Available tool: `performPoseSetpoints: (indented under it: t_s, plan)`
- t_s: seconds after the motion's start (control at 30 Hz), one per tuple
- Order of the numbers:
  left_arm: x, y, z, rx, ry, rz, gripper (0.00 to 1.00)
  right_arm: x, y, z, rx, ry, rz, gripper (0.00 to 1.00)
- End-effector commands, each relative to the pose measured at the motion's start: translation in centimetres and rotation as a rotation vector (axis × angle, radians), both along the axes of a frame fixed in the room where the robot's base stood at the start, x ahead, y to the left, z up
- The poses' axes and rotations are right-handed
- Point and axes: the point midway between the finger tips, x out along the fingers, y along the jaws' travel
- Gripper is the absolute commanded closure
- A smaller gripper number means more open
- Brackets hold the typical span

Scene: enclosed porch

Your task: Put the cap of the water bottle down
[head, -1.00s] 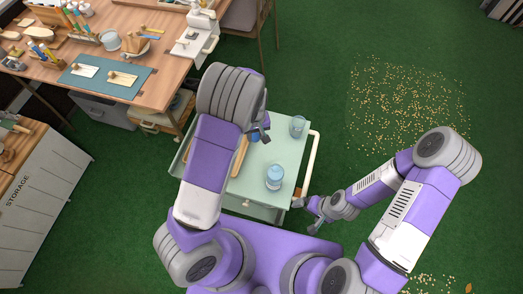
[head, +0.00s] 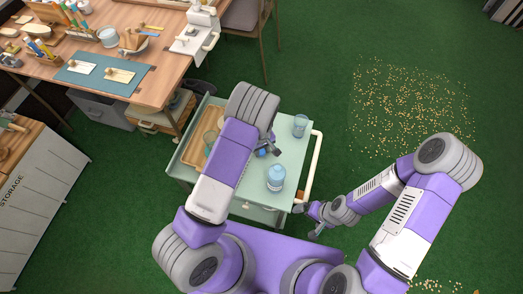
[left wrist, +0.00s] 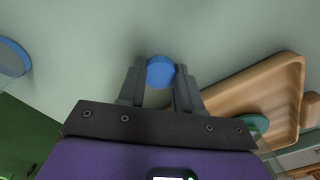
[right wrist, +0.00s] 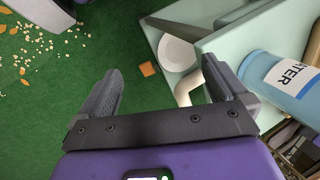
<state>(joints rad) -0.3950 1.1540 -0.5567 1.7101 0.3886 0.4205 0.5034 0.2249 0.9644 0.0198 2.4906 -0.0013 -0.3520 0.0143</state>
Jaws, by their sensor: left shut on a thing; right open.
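The blue cap (left wrist: 160,72) sits between the fingertips of my left gripper (left wrist: 161,88), which is shut on it. In the left wrist view the pale green cart top (left wrist: 95,35) lies behind it; I cannot tell whether the cap touches it. My right gripper (right wrist: 172,95) is open and empty beside the cart.
A glass (head: 300,125) stands at the cart's far right corner. A wooden tray (left wrist: 275,85) with a greenish cup (head: 210,141) occupies the cart's left side. A pale handle (head: 314,165) runs along the right edge. Bare cart top lies between the tray, glass and bottle.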

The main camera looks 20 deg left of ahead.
Motion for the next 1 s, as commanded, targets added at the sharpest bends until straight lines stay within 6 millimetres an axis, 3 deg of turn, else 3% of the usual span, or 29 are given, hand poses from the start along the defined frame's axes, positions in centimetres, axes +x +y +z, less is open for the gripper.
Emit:
performPoseSetpoints:
  t_s: [0.33, 0.37, 0.53, 0.83, 1.0]
  plan:
    - [0.0, 0.0, -0.3, 0.0, -0.001, -0.001, 1.0, 0.0, 0.0, -0.3, 0.0, 0.0, 0.0, 0.0]
    - [0.0, 0.0, -0.4, 0.0, -0.001, -0.001, 0.64, 0.0, 0.0, -0.3, 0.0, 0.0, 0.0, 0.0]
    - [0.0, 0.0, -0.3, 0.0, -0.001, -0.001, 0.4, 0.0, 0.0, -0.2, 0.0, 0.0, 0.0, 0.0]
    - [0.0, 0.0, -0.1, 0.0, -0.001, -0.001, 0.4, 0.0, 0.0, 0.0, 0.0, 0.0, 0.0, 0.0]
    - [0.1, -0.1, 2.0, -0.001, -0.003, -0.002, 0.4, 0.0, 0.0, 0.9, 0.0, 0.0, 0.0, 0.0]
